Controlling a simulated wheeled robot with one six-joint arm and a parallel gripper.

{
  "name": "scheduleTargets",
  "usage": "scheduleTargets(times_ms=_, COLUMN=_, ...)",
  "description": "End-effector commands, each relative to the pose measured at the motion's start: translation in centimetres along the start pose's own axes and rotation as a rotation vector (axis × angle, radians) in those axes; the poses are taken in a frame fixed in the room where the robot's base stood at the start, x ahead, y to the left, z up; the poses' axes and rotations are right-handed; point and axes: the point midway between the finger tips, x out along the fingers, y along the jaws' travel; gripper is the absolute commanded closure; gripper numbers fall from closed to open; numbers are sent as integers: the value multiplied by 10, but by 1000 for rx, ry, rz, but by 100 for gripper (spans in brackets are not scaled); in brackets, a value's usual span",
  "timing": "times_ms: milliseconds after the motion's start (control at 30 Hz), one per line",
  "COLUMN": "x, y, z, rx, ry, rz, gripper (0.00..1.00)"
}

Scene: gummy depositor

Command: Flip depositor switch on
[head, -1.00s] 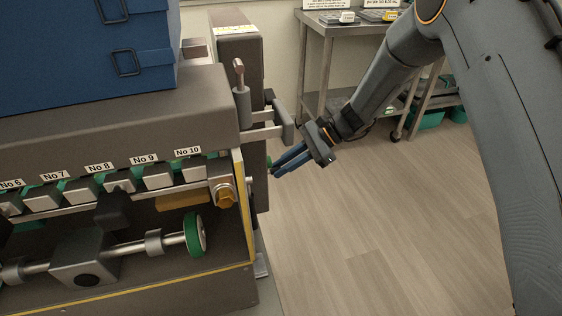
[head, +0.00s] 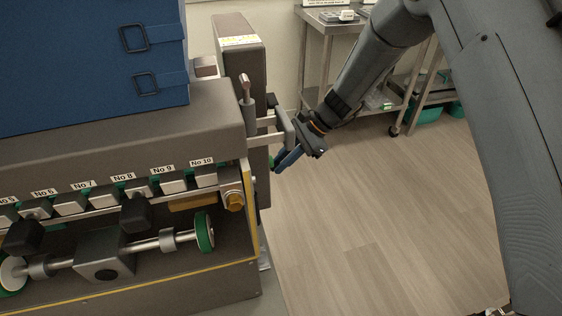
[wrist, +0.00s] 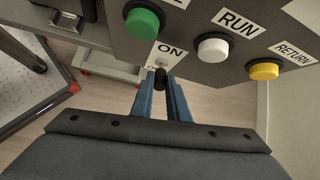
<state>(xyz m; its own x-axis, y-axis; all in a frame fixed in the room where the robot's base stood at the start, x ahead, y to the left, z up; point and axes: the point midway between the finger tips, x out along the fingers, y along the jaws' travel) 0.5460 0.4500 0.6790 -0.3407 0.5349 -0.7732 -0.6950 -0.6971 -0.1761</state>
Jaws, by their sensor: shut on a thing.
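The depositor's control panel (wrist: 185,35) fills the top of the wrist view. The depositor switch (wrist: 160,76) is a small dark lever below an "ON" label, with another label partly hidden beside it. My gripper (wrist: 161,84) points at the panel, and its two blue fingers are shut on the lever. Which way the lever is set is unclear. In the head view my gripper (head: 277,166) is at the right side of the depositor (head: 200,125); the switch is hidden there.
A green button (wrist: 142,23), a white RUN button (wrist: 212,48) and a yellow RETURN button (wrist: 263,70) sit close around the switch. A metal bracket handle (head: 284,128) projects near my gripper. A steel table (head: 336,29) stands behind. The floor to the right is open.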

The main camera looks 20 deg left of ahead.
Motion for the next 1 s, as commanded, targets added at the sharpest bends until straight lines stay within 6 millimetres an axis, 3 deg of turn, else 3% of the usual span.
scheduleTargets(times_ms=33, x=0, y=0, z=1, rx=0, ry=-1, rz=1, gripper=82)
scheduleTargets(times_ms=133, x=0, y=0, z=1, rx=0, ry=-2, rz=1, gripper=67)
scheduleTargets(times_ms=467, x=-3, y=0, z=0, rx=1, ry=-1, rz=-1, gripper=67)
scheduleTargets(times_ms=1000, x=-73, y=0, z=1, rx=0, ry=-1, rz=0, gripper=67)
